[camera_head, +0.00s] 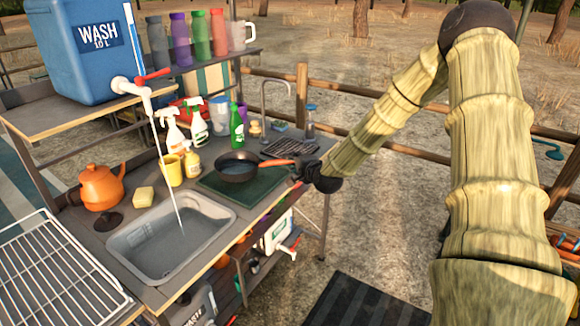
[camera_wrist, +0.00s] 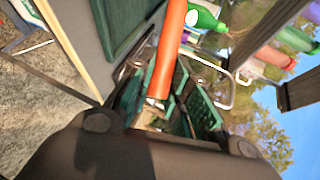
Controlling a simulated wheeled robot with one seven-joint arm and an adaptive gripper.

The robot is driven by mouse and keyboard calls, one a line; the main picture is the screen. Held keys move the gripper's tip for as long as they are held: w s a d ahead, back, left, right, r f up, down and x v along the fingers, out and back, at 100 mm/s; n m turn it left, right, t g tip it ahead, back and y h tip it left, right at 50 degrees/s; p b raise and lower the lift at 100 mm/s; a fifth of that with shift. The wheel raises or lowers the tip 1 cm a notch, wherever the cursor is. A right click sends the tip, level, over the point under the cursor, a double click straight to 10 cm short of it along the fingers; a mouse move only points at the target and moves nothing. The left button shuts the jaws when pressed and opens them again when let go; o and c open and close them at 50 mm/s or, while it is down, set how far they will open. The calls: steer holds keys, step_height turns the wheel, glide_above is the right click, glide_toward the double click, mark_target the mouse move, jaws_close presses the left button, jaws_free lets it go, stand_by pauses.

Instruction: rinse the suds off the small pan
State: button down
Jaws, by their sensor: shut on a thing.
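The small pan (camera_head: 237,168) is dark, with an orange handle (camera_head: 275,162). It is upright at the dark green mat (camera_head: 215,187); I cannot tell whether it touches the mat. My gripper (camera_head: 300,167) is shut on the handle's end, right of the pan. In the wrist view the orange handle (camera_wrist: 168,45) runs up from between the fingers (camera_wrist: 160,105), and the pan's bowl is out of view. Suds are not clear at this size. A thin stream of water (camera_head: 171,185) falls from the tap (camera_head: 140,88) into the grey basin (camera_head: 212,207), left of the pan.
The blue wash tank (camera_head: 68,50) stands on the upper left shelf. An orange kettle (camera_head: 101,187) and a sponge (camera_head: 143,196) are left. A wire rack (camera_head: 55,275) is front left.

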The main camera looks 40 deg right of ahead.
steer(key=shift+w+d+r, duration=0.1)
steer(key=shift+w, duration=0.25)
steer(key=shift+w+f+p, duration=0.25)
steer(key=shift+f, duration=0.3)
steer(key=shift+w+f+p, duration=0.2)
steer(key=shift+w+f, duration=0.05)
steer(key=shift+f, duration=0.85)
steer(key=c, duration=1.3)
jaws_free()
steer(key=shift+s+d, duration=0.1)
steer(key=shift+c, duration=0.2)
steer(key=shift+f, duration=0.15)
